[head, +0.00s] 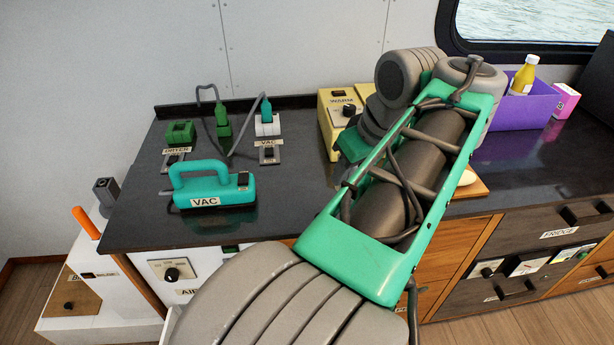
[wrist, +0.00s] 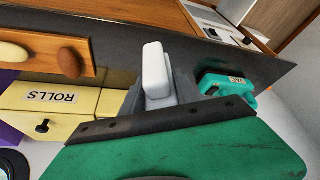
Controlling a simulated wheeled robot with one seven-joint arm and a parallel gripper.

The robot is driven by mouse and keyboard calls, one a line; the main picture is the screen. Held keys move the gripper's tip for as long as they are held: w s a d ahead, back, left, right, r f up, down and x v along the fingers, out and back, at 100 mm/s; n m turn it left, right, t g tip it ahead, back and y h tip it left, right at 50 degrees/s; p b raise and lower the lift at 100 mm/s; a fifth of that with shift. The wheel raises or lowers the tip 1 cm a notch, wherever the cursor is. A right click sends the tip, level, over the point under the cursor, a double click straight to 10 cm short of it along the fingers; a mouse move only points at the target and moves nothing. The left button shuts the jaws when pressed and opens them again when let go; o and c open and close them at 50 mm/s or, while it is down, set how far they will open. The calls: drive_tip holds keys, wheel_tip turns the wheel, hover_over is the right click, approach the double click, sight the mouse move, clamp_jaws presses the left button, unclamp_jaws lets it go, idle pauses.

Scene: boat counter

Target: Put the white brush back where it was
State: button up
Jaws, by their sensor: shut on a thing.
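My gripper (wrist: 172,93) shows in the wrist view as grey fingers behind the dark edge of my wrist. It is shut on a pale, blocky thing, which I take to be the white brush (wrist: 156,70). The brush's pale end sticks up past the fingers over the dark counter (wrist: 270,72); its lower part is hidden. In the head view my arm hides the fingers and the brush. I cannot tell from these frames which spot on the counter the brush came from.
The yellow warmer box (head: 345,108) stands close by; its ROLLS label (wrist: 57,97) shows in the wrist view. A teal vacuum (head: 212,188) lies on the counter's left part. Plugs and switches stand behind it. A wooden board (head: 474,187) and purple bin (head: 532,104) are right.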

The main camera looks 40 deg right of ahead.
drive_tip(key=w+f+b, duration=0.1)
drive_tip(key=w+f, duration=0.2)
drive_tip(key=w, duration=0.1)
drive_tip(key=w+d+f, duration=0.1)
drive_tip(key=w+f, duration=0.2)
drive_tip(key=w, duration=0.2)
drive_tip(key=w+d+f+b, duration=0.1)
drive_tip(key=w+f, duration=0.3)
drive_tip(key=shift+w+d+b, duration=0.15)
drive_tip(key=shift+w+b, duration=0.15)
drive_tip(key=shift+w, duration=0.1)
wheel_tip(320, 180, down, 3)
drive_tip(key=shift+r, duration=0.15)
drive_tip(key=o, duration=1.2)
drive_tip(key=v, duration=0.7)
drive_tip(key=shift+r, duration=0.25)
